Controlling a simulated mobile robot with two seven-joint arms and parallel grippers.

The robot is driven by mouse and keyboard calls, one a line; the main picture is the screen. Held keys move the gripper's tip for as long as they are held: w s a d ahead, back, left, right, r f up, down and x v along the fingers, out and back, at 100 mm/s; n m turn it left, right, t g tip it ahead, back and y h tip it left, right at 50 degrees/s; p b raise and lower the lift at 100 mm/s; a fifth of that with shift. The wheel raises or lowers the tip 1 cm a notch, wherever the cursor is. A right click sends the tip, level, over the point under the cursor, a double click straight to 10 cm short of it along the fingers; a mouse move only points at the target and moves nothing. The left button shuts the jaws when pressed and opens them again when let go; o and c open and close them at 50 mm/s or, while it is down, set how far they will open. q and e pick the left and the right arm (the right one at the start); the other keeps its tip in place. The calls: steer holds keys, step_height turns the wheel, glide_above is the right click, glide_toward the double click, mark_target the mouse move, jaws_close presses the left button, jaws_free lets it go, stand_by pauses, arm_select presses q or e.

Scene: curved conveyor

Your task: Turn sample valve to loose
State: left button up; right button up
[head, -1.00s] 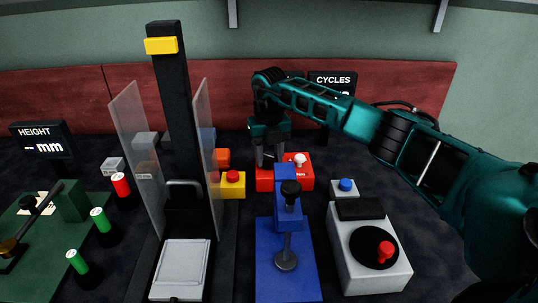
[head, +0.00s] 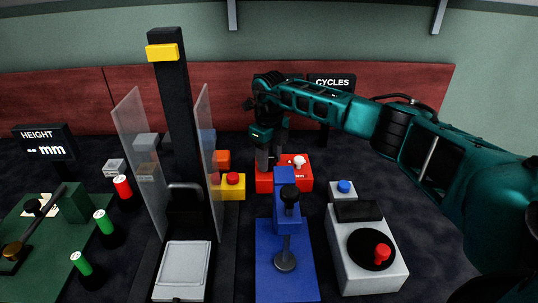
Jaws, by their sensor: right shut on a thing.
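A red box (head: 305,180) with a white knob (head: 299,161) on top stands behind the blue press at the middle; I take it to carry the sample valve. My right gripper (head: 268,167) points down at the left part of this box. It is shut on a small part there, which its fingers hide, so the valve's setting cannot be read. The lettering on the box front is mostly covered. My left gripper is not in view.
A blue press (head: 286,265) stands just in front of the red box. A grey box with a red-knobbed dial (head: 370,252) is at right. A black column with clear shields (head: 128,135) stands at left. A yellow box with a red button (head: 233,187) sits close left of the gripper.

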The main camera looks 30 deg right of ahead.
steer(key=n, duration=0.4)
steer(key=shift+d+r+n, duration=0.1)
steer(key=shift+n, duration=0.2)
steer(key=n, duration=0.4)
steer(key=shift+w+n, duration=0.15)
steer(key=shift+n, duration=0.15)
steer(key=n, duration=0.4)
steer(key=shift+n, duration=0.3)
steer(key=shift+w+n+b, duration=0.1)
steer(key=shift+n+b, duration=0.25)
steer(key=shift+n, duration=1.45)
steer(key=o, duration=1.1)
steer(key=shift+c, duration=0.2)
step_height(320, 180, up, 13)
steer(key=p, duration=0.1)
steer(key=shift+p, duration=0.3)
